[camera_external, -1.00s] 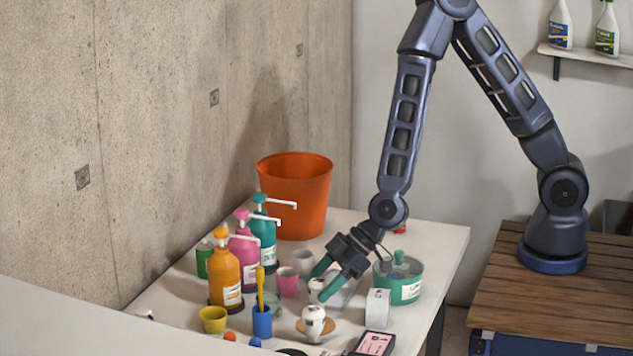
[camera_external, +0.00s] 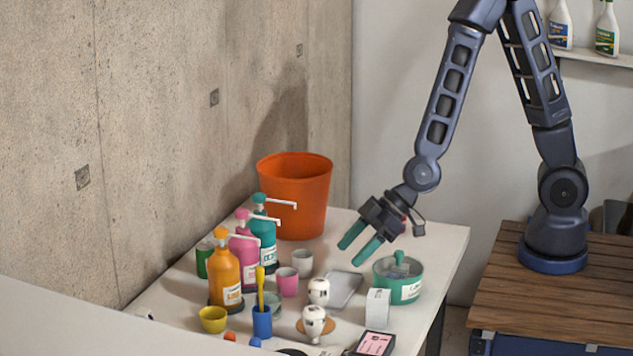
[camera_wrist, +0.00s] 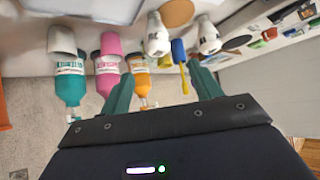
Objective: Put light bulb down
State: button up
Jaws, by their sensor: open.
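A white light bulb (camera_external: 318,291) stands on the white table, left of a grey tray. A second, similar white bulb (camera_external: 313,322) stands just in front of it on a round tan base. Both bulbs also show at the top of the wrist view, one at the middle (camera_wrist: 157,36) and one to its right (camera_wrist: 208,38). My gripper (camera_external: 357,247) is open and empty, above the table and apart from both bulbs. Its two green fingers show in the wrist view (camera_wrist: 160,82) with nothing between them.
Pump bottles in orange (camera_external: 225,270), pink (camera_external: 244,251) and teal (camera_external: 263,236) stand left along the wall. An orange bucket (camera_external: 300,200) is at the back. A green round container (camera_external: 405,284) stands right, behind a white box (camera_external: 377,308). Small cups crowd the middle.

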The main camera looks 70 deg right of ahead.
jog(key=shift+s+d+r, duration=0.15)
jog(key=shift+s+r, duration=0.05)
jog(key=s+d+r+m+h, duration=0.1)
jog(key=s+d+r, duration=0.1)
jog(key=d+r, duration=0.4)
jog(key=s+d+r+m+h, duration=0.2)
jog(key=d+r, duration=0.4)
jog(key=d, duration=0.7)
jog(key=s+d+r+m+g+h, duration=0.1)
jog(key=s+d+r+m+h, duration=0.1)
jog(key=s+d+r, duration=0.2)
jog(key=d+r, duration=0.3)
jog(key=d, duration=0.3)
jog(key=shift+d, duration=0.3)
jog(key=shift+o, duration=0.5)
jog(key=s+d+r+m+g+h, duration=0.1)
jog(key=s+d+r+m, duration=0.2)
jog(key=s+d, duration=0.5)
jog(key=shift+s+d+r, duration=0.25)
jog(key=shift+s+d, duration=0.15)
jog(key=shift+s, duration=0.55)
